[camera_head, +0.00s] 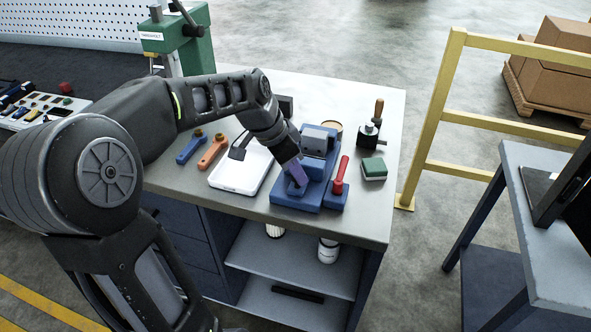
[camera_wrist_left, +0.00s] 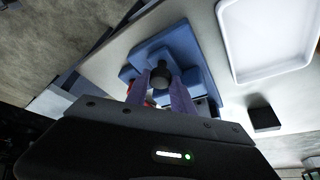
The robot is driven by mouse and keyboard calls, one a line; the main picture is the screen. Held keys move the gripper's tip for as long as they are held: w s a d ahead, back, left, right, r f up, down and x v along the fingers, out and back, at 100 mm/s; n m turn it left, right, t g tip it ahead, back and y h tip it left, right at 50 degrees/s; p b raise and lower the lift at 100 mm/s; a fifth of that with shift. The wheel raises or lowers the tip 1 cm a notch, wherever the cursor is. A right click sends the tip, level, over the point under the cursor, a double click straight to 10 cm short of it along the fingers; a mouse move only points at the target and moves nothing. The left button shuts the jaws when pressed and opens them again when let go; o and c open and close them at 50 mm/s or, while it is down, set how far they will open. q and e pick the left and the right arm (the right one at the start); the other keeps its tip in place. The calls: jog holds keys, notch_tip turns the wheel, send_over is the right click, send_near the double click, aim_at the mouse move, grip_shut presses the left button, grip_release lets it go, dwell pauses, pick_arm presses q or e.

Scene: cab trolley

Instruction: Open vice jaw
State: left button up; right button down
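The blue vice (camera_head: 297,201) stands near the front edge of the grey bench, with a grey block (camera_head: 314,139) at its back. It also shows in the left wrist view (camera_wrist_left: 162,48). My left gripper (camera_head: 297,178) reaches down over the front of the vice. In the left wrist view its two purple fingers (camera_wrist_left: 161,88) stand apart, one on each side of a dark round knob (camera_wrist_left: 160,73) on the vice. I cannot tell whether they touch the knob. The jaw gap is largely hidden by my gripper. My right gripper is not in view.
A red-handled tool (camera_head: 341,172) lies right beside the vice, with a green-topped block (camera_head: 374,168) further right. A white tray (camera_head: 238,175) and orange (camera_head: 212,152) and blue (camera_head: 190,149) tools lie left. A green press (camera_head: 185,45) stands behind. A yellow rail (camera_head: 432,115) is right.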

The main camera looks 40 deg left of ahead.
pick_arm(q)
jog(key=o, duration=0.4)
jog(key=shift+s, duration=0.1)
jog(key=shift+o, duration=0.2)
jog(key=v, duration=0.8)
jog(key=shift+f, duration=0.1)
